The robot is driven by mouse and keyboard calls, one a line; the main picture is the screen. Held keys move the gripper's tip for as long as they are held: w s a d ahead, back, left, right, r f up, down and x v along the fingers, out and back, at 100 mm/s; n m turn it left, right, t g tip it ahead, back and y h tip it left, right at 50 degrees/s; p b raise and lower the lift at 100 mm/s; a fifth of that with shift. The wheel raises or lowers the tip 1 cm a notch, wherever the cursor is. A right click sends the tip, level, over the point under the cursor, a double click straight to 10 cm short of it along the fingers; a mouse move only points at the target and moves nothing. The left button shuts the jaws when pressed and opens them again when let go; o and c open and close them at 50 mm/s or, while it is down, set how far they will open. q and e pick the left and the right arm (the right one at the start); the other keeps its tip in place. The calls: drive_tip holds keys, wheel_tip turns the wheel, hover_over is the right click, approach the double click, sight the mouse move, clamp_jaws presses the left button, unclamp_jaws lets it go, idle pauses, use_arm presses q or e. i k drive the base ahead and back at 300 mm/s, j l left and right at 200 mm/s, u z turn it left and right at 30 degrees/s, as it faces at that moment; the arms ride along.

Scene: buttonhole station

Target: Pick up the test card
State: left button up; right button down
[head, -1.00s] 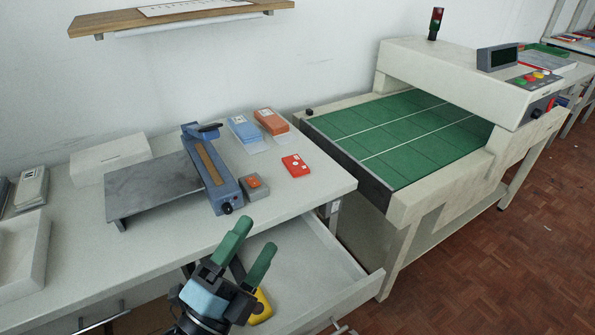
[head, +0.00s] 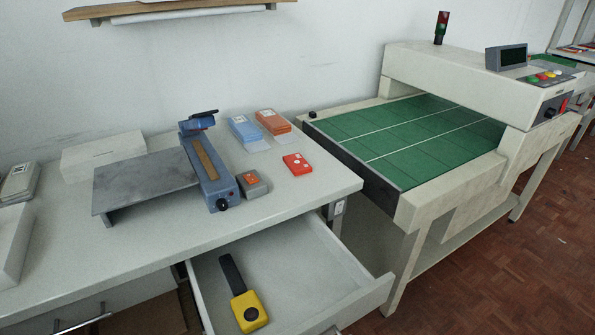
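A small red card with white marks (head: 297,164) lies flat on the grey-white table (head: 310,191), near its right end. It looks like the test card, but its print is too small to read. Nothing touches it from above. Neither of my grippers is in view.
A blue-grey device with a flat plate (head: 143,184) and a small grey box with an orange top (head: 252,184) stand left of the card. Blue (head: 243,128) and orange (head: 273,121) packs lie behind. An open drawer (head: 315,268) holds a yellow tool (head: 249,311). A green-belted machine (head: 408,137) stands right.

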sight(296, 162)
drive_tip(key=i+l+u, duration=0.15)
drive_tip(key=l, duration=0.4)
drive_tip(key=i+l+u, duration=0.15)
drive_tip(key=l, duration=0.4)
drive_tip(key=i+l+u, duration=0.15)
drive_tip(key=l, duration=0.4)
drive_tip(key=l+u, duration=0.15)
drive_tip(key=l, duration=0.45)
